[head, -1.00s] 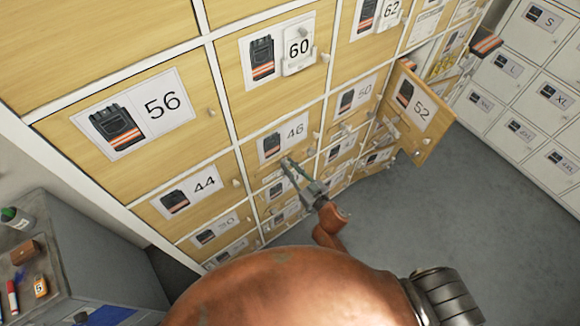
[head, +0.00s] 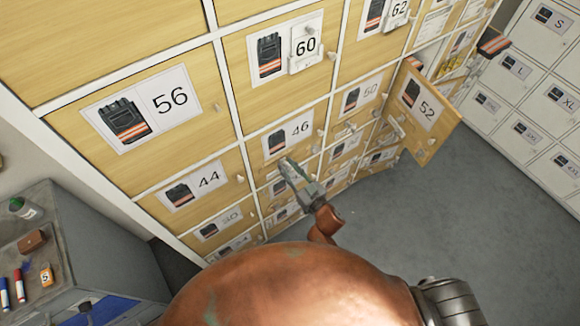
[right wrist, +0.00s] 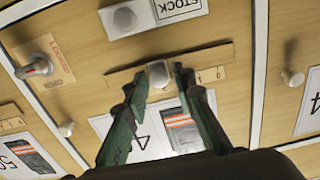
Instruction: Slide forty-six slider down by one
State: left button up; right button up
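The door labelled 46 (head: 288,138) is in the middle of the yellow locker wall in the head view. In the right wrist view the door appears upside down. Its slider is a pale knob (right wrist: 158,74) on a wooden strip (right wrist: 215,74) with small digits, of which 1 and 0 show. My right gripper (right wrist: 160,78) has its fingertips on both sides of the knob, close against it, and looks shut on it. In the head view my right gripper (head: 288,165) covers the slider below the 46 label. My left gripper is not in view.
The door labelled 52 (head: 430,112) stands open to the right. Doors 44 (head: 208,180) and 50 (head: 362,94) flank door 46. A grey bench (head: 80,240) with markers and a bottle is at lower left. The grey floor (head: 440,230) is clear.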

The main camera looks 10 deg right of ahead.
jog(key=shift+o, duration=0.9)
jog(key=shift+s+d, duration=0.3)
jog(key=shift+s, duration=0.15)
jog(key=v, duration=1.1)
